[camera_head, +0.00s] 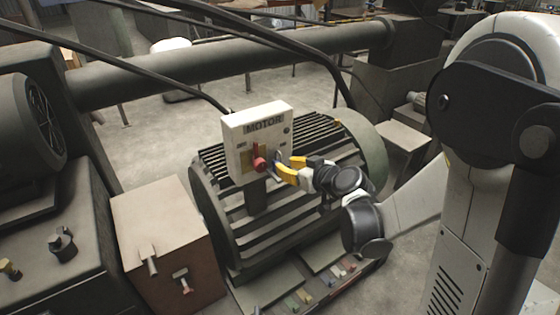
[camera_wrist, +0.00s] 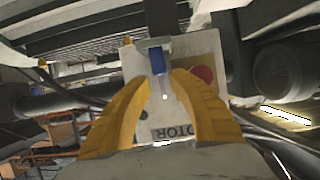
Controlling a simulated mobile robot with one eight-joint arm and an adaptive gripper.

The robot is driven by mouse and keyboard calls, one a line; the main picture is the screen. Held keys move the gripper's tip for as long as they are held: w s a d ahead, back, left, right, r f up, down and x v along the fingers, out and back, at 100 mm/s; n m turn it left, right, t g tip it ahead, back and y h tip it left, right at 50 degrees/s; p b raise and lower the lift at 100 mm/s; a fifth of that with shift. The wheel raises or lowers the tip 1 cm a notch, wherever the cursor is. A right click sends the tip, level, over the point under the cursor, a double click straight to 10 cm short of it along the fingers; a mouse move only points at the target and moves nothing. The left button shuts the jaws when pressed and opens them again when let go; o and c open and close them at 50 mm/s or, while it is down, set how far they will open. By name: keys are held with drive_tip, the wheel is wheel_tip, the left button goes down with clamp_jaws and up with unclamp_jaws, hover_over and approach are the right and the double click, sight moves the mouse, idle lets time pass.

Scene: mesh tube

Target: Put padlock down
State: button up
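The blue padlock (camera_wrist: 157,62) is between the fingertips of my gripper (camera_wrist: 162,78) in the wrist view. The two yellow fingers curve in on either side of it and look shut on it. In the head view the padlock (camera_head: 279,157) is a small blue patch by the right side of the white MOTOR box (camera_head: 240,141), and my gripper (camera_head: 284,164) reaches it from the right. A grey metal piece (camera_wrist: 155,43) lies just above the padlock in the wrist view. I cannot tell whether the padlock still hangs on it.
A red knob (camera_head: 260,164) is on the box front, close to the padlock. The box stands above a large ribbed motor (camera_head: 225,225). Small coloured items (camera_head: 300,298) lie at the motor's foot.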

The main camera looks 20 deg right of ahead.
drive_tip(key=s+r+m+g+h, duration=0.1)
drive_tip(key=s+r+g+h, duration=0.1)
drive_tip(key=s, duration=1)
drive_tip(key=s+a+r+m+g+h+p, duration=0.1)
drive_tip(key=s+r+m+g+h, duration=0.1)
drive_tip(key=s, duration=1.1)
drive_tip(key=shift+s+a+r+m+g, duration=0.2)
drive_tip(key=shift+s+r+m+g, duration=0.1)
drive_tip(key=shift+r+g, duration=0.6)
